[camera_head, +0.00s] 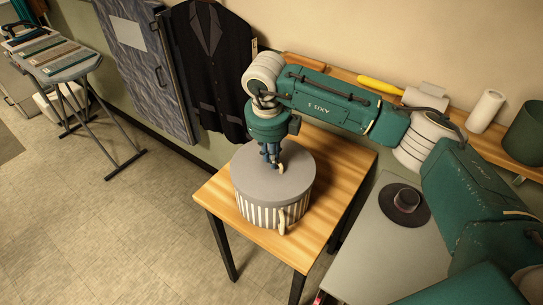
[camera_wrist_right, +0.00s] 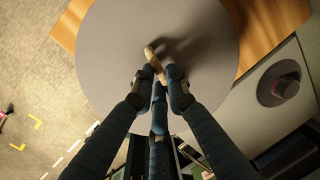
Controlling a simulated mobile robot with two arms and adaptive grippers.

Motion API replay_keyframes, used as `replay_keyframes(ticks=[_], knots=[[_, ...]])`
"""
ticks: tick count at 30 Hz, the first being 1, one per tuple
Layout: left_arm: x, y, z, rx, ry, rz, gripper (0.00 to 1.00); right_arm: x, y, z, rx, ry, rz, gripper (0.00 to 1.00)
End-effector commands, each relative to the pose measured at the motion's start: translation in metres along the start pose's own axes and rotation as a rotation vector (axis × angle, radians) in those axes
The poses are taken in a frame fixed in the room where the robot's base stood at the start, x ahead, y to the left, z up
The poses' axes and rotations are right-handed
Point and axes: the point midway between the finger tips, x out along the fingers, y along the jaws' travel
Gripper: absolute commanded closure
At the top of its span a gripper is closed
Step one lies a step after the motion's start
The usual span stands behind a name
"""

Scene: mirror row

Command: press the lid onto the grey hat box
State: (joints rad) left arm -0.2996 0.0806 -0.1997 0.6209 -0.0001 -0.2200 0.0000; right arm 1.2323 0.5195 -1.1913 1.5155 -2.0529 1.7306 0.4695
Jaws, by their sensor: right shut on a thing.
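The grey hat box (camera_head: 268,214) has white and grey vertical stripes and stands on a wooden table. Its plain grey round lid (camera_head: 297,166) covers the top, with its rim around the upper wall. I cannot tell how tightly it sits. My right gripper (camera_head: 276,166) points down at the middle of the lid. In the right wrist view the gripper (camera_wrist_right: 157,80) has its dark blue fingers close together around a small tan piece (camera_wrist_right: 152,60) on the lid (camera_wrist_right: 110,45). My left gripper is not in view.
The wooden table (camera_head: 225,197) has bare room left of the box. A tan piece (camera_head: 282,222) hangs at the box's front. A dark jacket (camera_head: 212,75) hangs behind.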

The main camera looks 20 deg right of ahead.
Motion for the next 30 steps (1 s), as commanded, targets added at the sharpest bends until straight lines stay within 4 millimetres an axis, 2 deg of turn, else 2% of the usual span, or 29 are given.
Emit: replay_keyframes(ticks=[30], knots=[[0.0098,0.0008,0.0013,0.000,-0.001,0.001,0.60,0.0030,0.0001,0.0000,0.000,0.000,0.000,1.00]])
